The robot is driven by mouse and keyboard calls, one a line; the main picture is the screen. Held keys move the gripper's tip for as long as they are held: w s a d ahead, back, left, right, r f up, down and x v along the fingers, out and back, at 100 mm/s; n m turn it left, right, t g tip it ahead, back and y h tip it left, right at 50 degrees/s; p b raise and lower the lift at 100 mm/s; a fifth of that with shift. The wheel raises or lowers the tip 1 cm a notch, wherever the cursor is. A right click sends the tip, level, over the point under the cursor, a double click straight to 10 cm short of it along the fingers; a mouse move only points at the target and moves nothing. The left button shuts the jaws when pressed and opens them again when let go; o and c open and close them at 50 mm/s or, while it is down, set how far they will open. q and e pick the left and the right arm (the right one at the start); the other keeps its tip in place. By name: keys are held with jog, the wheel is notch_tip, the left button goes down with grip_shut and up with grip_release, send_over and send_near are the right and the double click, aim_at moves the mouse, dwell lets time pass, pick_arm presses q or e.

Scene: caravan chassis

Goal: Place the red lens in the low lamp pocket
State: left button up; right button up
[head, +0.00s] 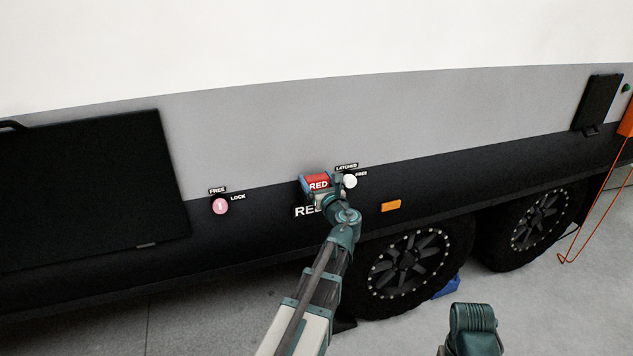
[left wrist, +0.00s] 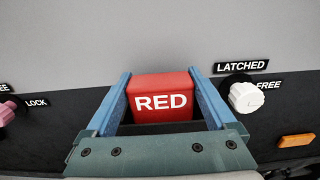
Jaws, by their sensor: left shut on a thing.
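The red lens (head: 317,181), a block marked RED, is held against or close to the caravan's side, near the line between the grey and black bands. It also shows in the left wrist view (left wrist: 163,98). My left gripper (left wrist: 165,90) is shut on it, with one blue finger on each side. In the head view the left gripper (head: 316,184) is in front of the wall, just left of the white knob. The low lamp pocket cannot be made out. A white RED label (head: 306,211) is on the black band below, partly covered by my wrist. I cannot tell whether the lens touches the wall.
A white knob (head: 349,181) with LATCHED and FREE labels is close on the right. A pink knob (head: 220,206) with FREE and LOCK labels is further left. An orange marker (head: 391,206), two wheels (head: 408,262) and a black hatch (head: 90,190) line the side. Part of my right arm shows low right.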

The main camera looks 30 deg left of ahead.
pick_arm(q)
jog(key=shift+f, duration=0.2)
jog(key=o, duration=1.1)
jog(key=shift+r, duration=0.1)
jog(key=shift+s+d+r, duration=0.15)
jog(key=v, duration=1.1)
jog(key=shift+s+d, duration=0.2)
